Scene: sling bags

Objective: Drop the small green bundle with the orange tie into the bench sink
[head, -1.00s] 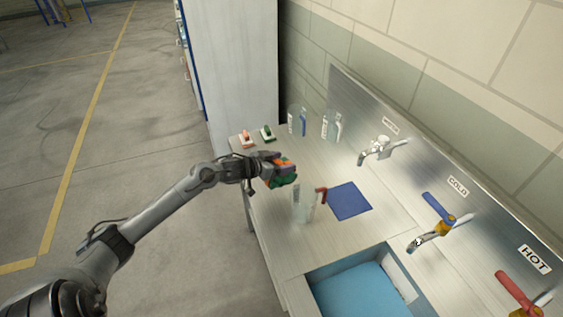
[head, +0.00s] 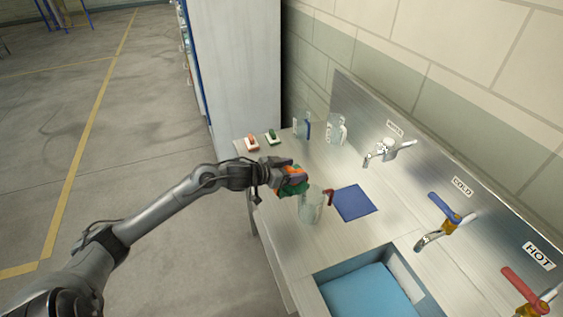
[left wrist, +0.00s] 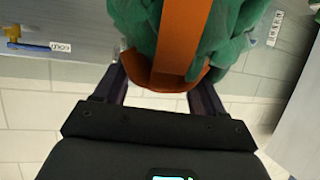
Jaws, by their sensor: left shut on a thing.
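The small green bundle with the orange tie (head: 293,186) is held in my left gripper (head: 290,177), above the bench near the clear jug with the red handle. In the left wrist view, the green bundle (left wrist: 225,35) and its orange band fill the top, between the two fingers (left wrist: 160,85). The bench sink (head: 326,286) is a blue-lined basin at the lower right of the head view, apart from the gripper. My right gripper does not show.
The red-handled clear jug (head: 312,208) stands just beside the bundle. A blue cloth or mat (head: 353,203) lies between it and the taps. Two more jugs (head: 336,128) and red and green brushes (head: 252,143) stand farther back. Cold (head: 440,232) and hot taps overhang the sink side.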

